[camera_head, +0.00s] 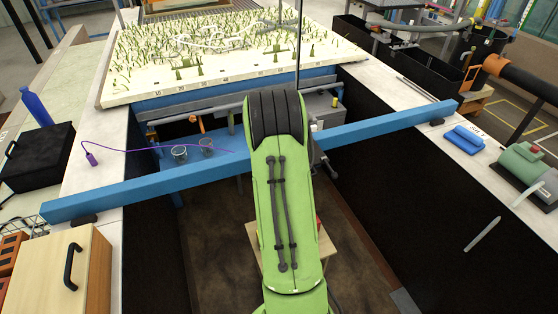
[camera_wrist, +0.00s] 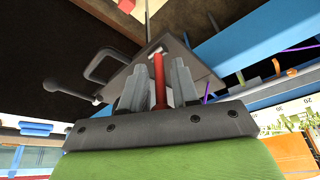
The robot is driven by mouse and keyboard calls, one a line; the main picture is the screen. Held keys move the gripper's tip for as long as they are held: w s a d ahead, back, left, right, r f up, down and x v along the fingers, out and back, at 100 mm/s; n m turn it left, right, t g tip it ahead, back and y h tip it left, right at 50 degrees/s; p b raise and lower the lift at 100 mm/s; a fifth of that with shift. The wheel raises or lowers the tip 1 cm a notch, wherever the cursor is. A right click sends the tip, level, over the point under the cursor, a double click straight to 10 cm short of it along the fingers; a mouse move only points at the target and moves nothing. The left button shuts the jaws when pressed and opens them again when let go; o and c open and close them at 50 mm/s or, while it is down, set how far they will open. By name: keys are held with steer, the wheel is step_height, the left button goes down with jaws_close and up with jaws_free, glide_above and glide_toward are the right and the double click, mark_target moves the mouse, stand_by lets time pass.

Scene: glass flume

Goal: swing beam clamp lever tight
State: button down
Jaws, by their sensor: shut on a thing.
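A long blue beam (camera_head: 150,182) spans the flume from wall to wall; it also shows at the upper right of the wrist view (camera_wrist: 255,38). In the wrist view a dark grey clamp body (camera_wrist: 192,62) sits against the beam's side. My gripper (camera_wrist: 157,85) has its two grey fingers on either side of a red upright lever (camera_wrist: 159,78) in front of the clamp body and is shut on it. A dark arm with a ball knob (camera_wrist: 72,91) sticks out to the left. In the head view my green arm hides the gripper and most of the clamp.
Two small beakers (camera_head: 179,153) stand on a blue surface behind the beam, by a purple cord (camera_head: 135,151). A planted white bed (camera_head: 225,55) lies beyond. A black case (camera_head: 38,157) and a wooden box (camera_head: 88,275) sit left; a green-grey motor (camera_head: 525,165) stands right.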

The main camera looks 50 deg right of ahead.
steer(key=c, duration=0.9)
jaws_free()
steer(key=v, duration=1.5)
steer(key=shift+s+r, duration=0.1)
steer(key=shift+r, duration=0.25)
steer(key=shift+a, duration=0.1)
